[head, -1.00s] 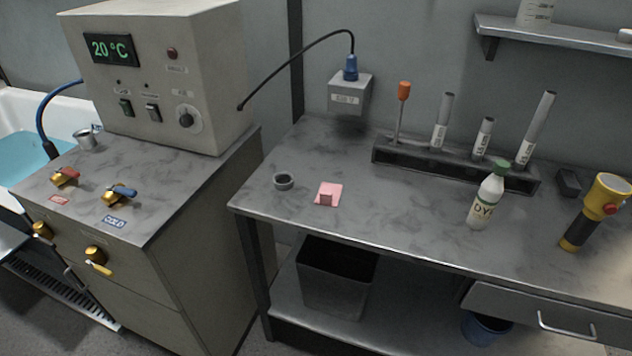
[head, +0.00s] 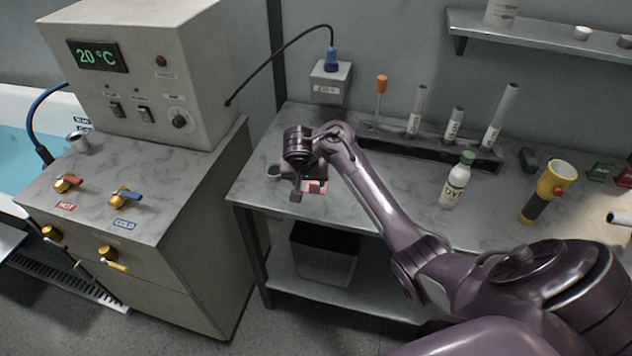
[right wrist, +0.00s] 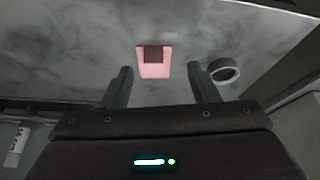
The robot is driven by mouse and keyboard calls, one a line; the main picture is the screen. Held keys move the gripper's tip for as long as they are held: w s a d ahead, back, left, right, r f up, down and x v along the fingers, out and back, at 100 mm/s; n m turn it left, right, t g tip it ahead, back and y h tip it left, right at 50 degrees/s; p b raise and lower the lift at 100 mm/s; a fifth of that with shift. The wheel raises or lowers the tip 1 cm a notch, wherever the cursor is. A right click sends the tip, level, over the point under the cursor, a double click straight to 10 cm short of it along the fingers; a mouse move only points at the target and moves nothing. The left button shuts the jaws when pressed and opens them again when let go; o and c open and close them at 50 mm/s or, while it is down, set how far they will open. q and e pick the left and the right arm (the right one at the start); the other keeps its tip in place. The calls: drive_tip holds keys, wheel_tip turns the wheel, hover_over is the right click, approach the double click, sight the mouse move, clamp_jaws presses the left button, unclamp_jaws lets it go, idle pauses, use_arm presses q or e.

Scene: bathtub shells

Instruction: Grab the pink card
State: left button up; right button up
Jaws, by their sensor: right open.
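The pink card (head: 316,187) lies on the grey worktop near its front left edge, partly hidden behind my right gripper in the head view. It shows whole in the right wrist view (right wrist: 154,68), with a darker raised block on it. My right gripper (head: 297,193) is above the worktop at the card. In the right wrist view its two fingers (right wrist: 162,80) are apart, with the card ahead of the gap between them and nothing held. My left gripper is not in view.
A small dark ring-shaped cup (right wrist: 223,71) stands beside the card. A dye bottle (head: 455,182), a yellow flashlight (head: 546,192) and a tube rack (head: 440,150) stand further right. A control box (head: 140,75) is at left. A bin (head: 322,256) sits below.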

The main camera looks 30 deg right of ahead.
sight(315, 183)
drive_tip(key=shift+m, duration=0.5)
drive_tip(key=w+d+f, duration=0.1)
drive_tip(key=f, duration=0.1)
drive_tip(key=w+d+f+b, duration=0.1)
drive_tip(key=d+f, duration=0.1)
drive_tip(key=w+d+f+b, duration=0.1)
drive_tip(key=f, duration=0.1)
drive_tip(key=shift+d, duration=0.2)
drive_tip(key=shift+c, duration=0.3)
drive_tip(key=c, duration=1)
drive_tip(key=shift+r, duration=0.1)
